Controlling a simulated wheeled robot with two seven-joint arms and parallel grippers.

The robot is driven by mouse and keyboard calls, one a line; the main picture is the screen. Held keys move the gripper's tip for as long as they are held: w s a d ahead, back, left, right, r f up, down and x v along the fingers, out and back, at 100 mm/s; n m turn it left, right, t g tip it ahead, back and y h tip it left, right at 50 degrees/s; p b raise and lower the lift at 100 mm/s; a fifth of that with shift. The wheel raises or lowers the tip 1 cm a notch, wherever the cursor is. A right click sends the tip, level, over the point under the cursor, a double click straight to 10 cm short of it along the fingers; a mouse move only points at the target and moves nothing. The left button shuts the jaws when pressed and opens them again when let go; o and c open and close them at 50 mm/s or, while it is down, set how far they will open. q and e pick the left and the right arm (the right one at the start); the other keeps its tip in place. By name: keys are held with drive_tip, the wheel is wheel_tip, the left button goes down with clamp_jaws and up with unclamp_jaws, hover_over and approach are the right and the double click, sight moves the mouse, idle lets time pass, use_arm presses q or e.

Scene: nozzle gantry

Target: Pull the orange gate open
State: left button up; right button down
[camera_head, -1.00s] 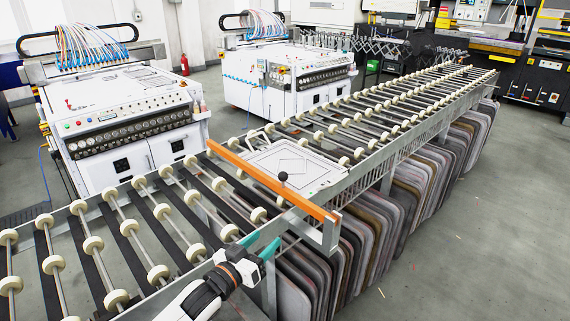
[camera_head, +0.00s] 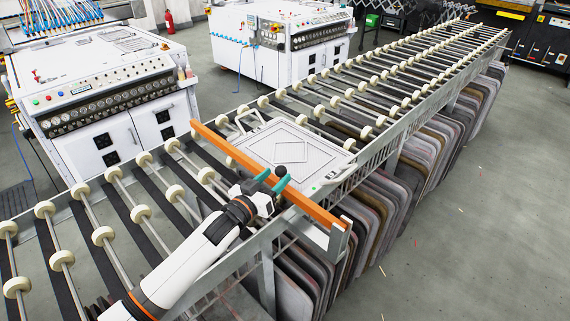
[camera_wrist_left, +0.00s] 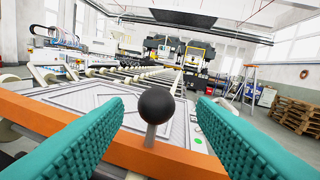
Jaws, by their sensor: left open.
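The orange gate (camera_head: 225,148) is a long bar lying across the roller conveyor. A black ball knob (camera_head: 281,171) on a short light stem stands up from it. My left gripper (camera_head: 272,181) is at the knob, with its teal fingers apart on either side of it. In the left wrist view the knob (camera_wrist_left: 156,106) stands between the two open fingers, with a gap on each side. The orange bar (camera_wrist_left: 60,121) runs behind and below the fingers there. My right gripper is in neither view.
A white panel (camera_head: 300,150) with a diamond outline lies on the rollers just beyond the gate. Rollers (camera_head: 103,236) run on both sides of it. Many grey boards (camera_head: 400,190) stand under the conveyor. White machines (camera_head: 105,95) stand at the left and back. Floor on the right is clear.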

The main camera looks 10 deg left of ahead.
sight(285, 167)
use_arm(q)
drive_tip(key=x, duration=0.4)
drive_tip(key=shift+w+f, duration=0.15)
drive_tip(key=shift+w, duration=0.3)
drive_tip(key=shift+w+d, duration=0.1)
drive_tip(key=shift+w, duration=0.1)
drive_tip(key=shift+w+d, duration=0.15)
drive_tip(key=shift+w, duration=0.1)
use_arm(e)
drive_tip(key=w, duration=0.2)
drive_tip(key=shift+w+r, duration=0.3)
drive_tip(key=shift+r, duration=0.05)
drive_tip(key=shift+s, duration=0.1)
use_arm(q)
drive_tip(key=shift+c, duration=0.4)
clamp_jaws()
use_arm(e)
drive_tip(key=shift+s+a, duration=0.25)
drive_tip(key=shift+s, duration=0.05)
